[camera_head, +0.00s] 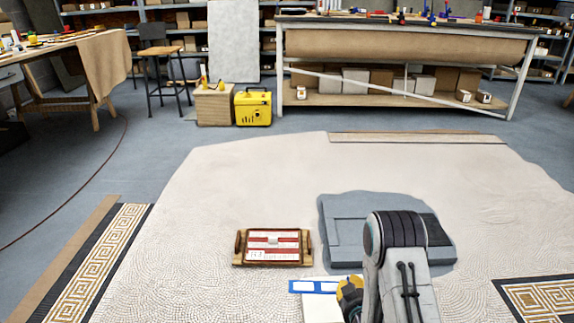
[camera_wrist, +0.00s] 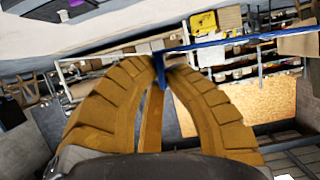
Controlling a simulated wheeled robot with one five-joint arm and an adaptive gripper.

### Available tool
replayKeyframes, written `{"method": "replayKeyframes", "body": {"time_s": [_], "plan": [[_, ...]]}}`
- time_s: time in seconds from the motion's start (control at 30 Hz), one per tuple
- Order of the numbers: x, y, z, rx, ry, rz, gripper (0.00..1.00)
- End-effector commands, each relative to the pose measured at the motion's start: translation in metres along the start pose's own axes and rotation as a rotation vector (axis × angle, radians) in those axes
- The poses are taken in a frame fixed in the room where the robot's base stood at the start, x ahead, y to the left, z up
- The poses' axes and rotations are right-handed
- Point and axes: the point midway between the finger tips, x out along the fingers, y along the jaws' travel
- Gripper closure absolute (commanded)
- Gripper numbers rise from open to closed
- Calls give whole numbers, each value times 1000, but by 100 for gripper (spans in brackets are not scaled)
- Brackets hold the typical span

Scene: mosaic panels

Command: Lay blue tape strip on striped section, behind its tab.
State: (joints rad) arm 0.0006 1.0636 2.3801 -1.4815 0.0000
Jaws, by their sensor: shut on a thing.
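The striped section (camera_head: 260,257), red and white, lies in a wooden tray with raised side handles on the pale floor, left of my arm. A small whitish tab (camera_head: 273,240) shows near its middle. My gripper (camera_head: 345,290), with yellow ribbed fingers, is in front of the tray and to its right. In the wrist view, my gripper (camera_wrist: 161,62) is shut on a blue piece of the blue tape strip (camera_wrist: 235,42), which runs to the right from the fingertips. In the head view the strip (camera_head: 312,287) has pale patches; its right end is hidden by my gripper.
A grey slab (camera_head: 345,232) lies behind my arm, right of the tray. A pale panel (camera_head: 322,313) is below the strip in the picture. Patterned borders (camera_head: 95,265) flank the floor. A workbench (camera_head: 405,95) and yellow box (camera_head: 253,107) stand far back.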

Motion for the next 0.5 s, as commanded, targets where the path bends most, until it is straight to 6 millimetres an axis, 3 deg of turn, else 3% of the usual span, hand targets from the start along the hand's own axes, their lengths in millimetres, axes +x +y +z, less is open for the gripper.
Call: {"method": "replayKeyframes", "body": {"time_s": [0.03, 0.33, 0.5], "plan": [[-1, 0, -18, 0, 8, 0, 100], [-9, 0, -88, 0, 3, -1, 100], [-20, 0, -110, 0, -2, -1, 100]]}}
